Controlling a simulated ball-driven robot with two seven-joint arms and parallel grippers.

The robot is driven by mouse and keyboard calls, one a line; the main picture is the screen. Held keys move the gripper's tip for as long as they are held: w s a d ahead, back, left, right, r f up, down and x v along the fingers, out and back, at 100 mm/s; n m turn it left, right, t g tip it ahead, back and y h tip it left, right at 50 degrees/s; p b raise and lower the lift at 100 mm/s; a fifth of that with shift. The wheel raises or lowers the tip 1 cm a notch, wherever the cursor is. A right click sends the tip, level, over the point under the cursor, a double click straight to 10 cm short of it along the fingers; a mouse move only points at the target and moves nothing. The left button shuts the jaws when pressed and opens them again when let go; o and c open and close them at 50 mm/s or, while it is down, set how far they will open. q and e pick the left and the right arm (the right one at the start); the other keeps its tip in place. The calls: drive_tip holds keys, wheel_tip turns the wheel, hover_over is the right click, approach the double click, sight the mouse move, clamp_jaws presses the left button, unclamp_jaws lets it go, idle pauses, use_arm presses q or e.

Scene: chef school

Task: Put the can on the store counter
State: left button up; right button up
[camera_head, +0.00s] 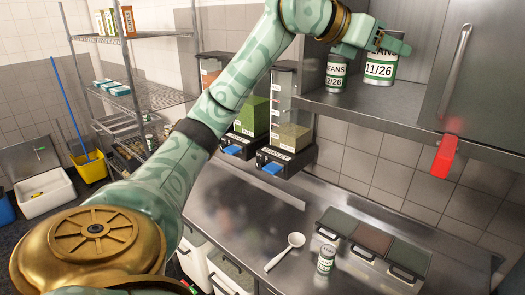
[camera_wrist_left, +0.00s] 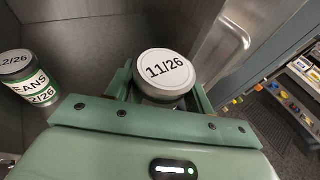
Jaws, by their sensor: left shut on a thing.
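A bean can labelled 11/26 (camera_head: 380,70) is between the fingers of my left gripper (camera_head: 382,42), at the upper shelf. In the left wrist view this can (camera_wrist_left: 165,72) shows its white lid, with the gripper's fingers (camera_wrist_left: 163,95) closed on both sides of it. A second bean can labelled 12/26 (camera_head: 336,74) stands on the shelf just left of it, and also shows in the left wrist view (camera_wrist_left: 22,78). A small can (camera_head: 326,259) stands on the steel counter (camera_head: 240,225) below. My right gripper is not in view.
A ladle (camera_head: 285,252) and a set of lidded bins (camera_head: 372,243) are on the counter. Dispensers (camera_head: 287,140) hang left of the steel shelf (camera_head: 410,118). A cabinet door handle (camera_head: 456,70) and a red object (camera_head: 444,156) are to the right. The counter's left part is clear.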

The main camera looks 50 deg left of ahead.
sight(386, 61)
use_arm(q)
drive_tip(key=f, duration=0.3)
drive_tip(key=shift+d+h, duration=0.4)
drive_tip(key=s+d+f+m+g+h, duration=0.1)
drive_tip(key=s+d+f, duration=0.3)
drive_tip(key=f, duration=0.6)
drive_tip(key=s+d+f+m+g+h, duration=0.2)
drive_tip(key=s+f, duration=0.3)
drive_tip(key=f, duration=0.5)
drive_tip(key=s+d+f+m+g+h, duration=0.1)
drive_tip(key=s+d+f+m+h, duration=0.2)
drive_tip(key=f, duration=0.7)
drive_tip(key=s+d, duration=0.1)
drive_tip(key=d, duration=0.1)
drive_tip(key=shift+s+d+m+g, duration=0.3)
drive_tip(key=shift+d+g, duration=0.05)
drive_tip(key=shift+g, duration=0.05)
